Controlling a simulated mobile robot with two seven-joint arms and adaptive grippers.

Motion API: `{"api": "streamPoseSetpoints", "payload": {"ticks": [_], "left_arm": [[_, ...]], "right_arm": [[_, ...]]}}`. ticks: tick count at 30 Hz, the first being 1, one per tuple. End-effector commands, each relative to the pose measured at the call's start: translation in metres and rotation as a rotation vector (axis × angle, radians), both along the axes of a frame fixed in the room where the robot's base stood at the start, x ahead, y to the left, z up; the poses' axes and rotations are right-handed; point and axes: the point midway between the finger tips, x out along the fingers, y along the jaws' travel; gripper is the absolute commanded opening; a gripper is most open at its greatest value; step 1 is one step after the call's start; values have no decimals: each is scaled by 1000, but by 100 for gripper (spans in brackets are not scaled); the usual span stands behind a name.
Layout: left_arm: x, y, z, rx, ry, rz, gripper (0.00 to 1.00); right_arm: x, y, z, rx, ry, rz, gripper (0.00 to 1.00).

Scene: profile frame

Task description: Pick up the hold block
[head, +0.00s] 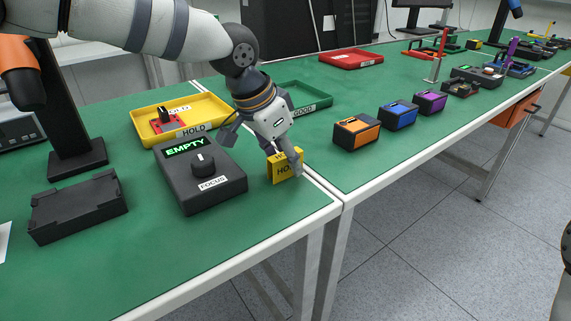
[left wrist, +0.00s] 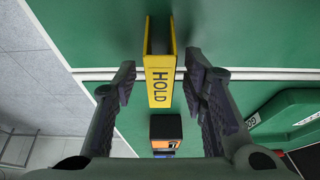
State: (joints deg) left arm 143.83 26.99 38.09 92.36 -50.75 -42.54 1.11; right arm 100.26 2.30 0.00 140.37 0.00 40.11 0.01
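The hold block (head: 286,168) is a small yellow block lettered HOLD, standing on the green table near its front right corner, right of the black FOCUS box. My left gripper (head: 283,157) reaches down over it, its fingers partly covering the block in the head view. In the left wrist view the hold block (left wrist: 160,82) lies between the two fingers of the left gripper (left wrist: 158,84). A gap shows on each side, so the gripper is open and not clamped on it. My right gripper is not in view.
The black FOCUS box (head: 202,181) with a knob and a lit EMPTY display stands close left of the block. Behind are a yellow HOLD tray (head: 208,108) and a green tray (head: 304,90). An orange-and-black box (head: 357,132) stands on the adjoining table.

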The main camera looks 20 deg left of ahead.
Motion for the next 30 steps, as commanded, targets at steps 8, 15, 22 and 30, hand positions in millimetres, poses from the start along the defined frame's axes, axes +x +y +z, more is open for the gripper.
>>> {"api": "streamPoseSetpoints", "payload": {"ticks": [8,15,22,30], "left_arm": [[0,0,0,1,1,0,3],[0,0,3,1,0,0,3],[-7,-4,45,3,-7,-3,3],[-74,-37,111,5,-10,-4,3]], "right_arm": [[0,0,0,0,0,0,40],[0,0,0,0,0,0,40],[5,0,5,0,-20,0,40],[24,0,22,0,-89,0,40]]}}
